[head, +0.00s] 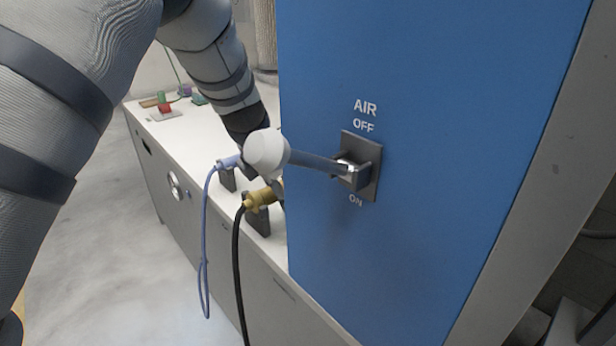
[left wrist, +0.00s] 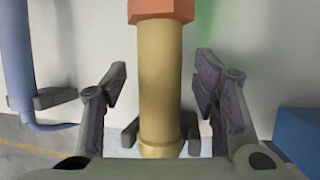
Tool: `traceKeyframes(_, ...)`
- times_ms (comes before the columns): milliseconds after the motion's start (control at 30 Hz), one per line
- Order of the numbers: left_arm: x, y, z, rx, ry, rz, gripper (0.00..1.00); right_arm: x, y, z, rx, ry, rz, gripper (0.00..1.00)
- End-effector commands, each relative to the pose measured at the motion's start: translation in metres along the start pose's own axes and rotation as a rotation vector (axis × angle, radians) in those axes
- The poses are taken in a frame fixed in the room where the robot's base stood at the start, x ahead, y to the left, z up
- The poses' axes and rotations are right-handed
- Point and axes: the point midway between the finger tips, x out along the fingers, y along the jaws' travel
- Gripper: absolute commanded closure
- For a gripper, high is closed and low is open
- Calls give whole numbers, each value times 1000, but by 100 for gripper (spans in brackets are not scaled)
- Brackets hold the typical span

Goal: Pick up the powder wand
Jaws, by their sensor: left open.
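A gold wand (head: 262,196) with a black hose lies on a dark stand on the white bench; much of it is hidden behind the blue panel and the lever's white knob. In the left wrist view its gold shaft (left wrist: 160,85) runs between the fingers of my left gripper (left wrist: 160,95), with an orange collar (left wrist: 160,10) at the top. The gripper is open, a finger on each side, with gaps to the shaft. A blue wand (head: 230,161) with a blue hose lies beside it; its shaft (left wrist: 16,60) shows at the left of the wrist view. No label tells which is for powder.
A blue panel (head: 420,250) stands at the right. Its air lever (head: 318,162) ends in a white knob (head: 266,153) and sticks out left, close to my left wrist. The bench (head: 190,135) carries small red and green items (head: 164,107) at its far end.

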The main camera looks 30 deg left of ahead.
Motion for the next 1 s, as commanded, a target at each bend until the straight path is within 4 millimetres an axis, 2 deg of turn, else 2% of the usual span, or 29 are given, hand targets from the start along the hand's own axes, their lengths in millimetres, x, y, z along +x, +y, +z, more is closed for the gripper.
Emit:
traceKeyframes(433, 3, -1, -2, 0, 0, -1, 46, -1, 0, -1, 0, 4, 0, 53)
traceKeyframes(467, 3, -1, -2, 0, 0, -1, 48, -1, 0, -1, 0, 4, 0, 53)
traceKeyframes(700, 3, -1, -2, 0, 0, -1, 100, -1, 0, -1, 0, 4, 0, 53)
traceKeyframes(1000, 0, 1, 1, 1, -2, 2, 100, 1, 0, 1, 0, -3, 0, 53)
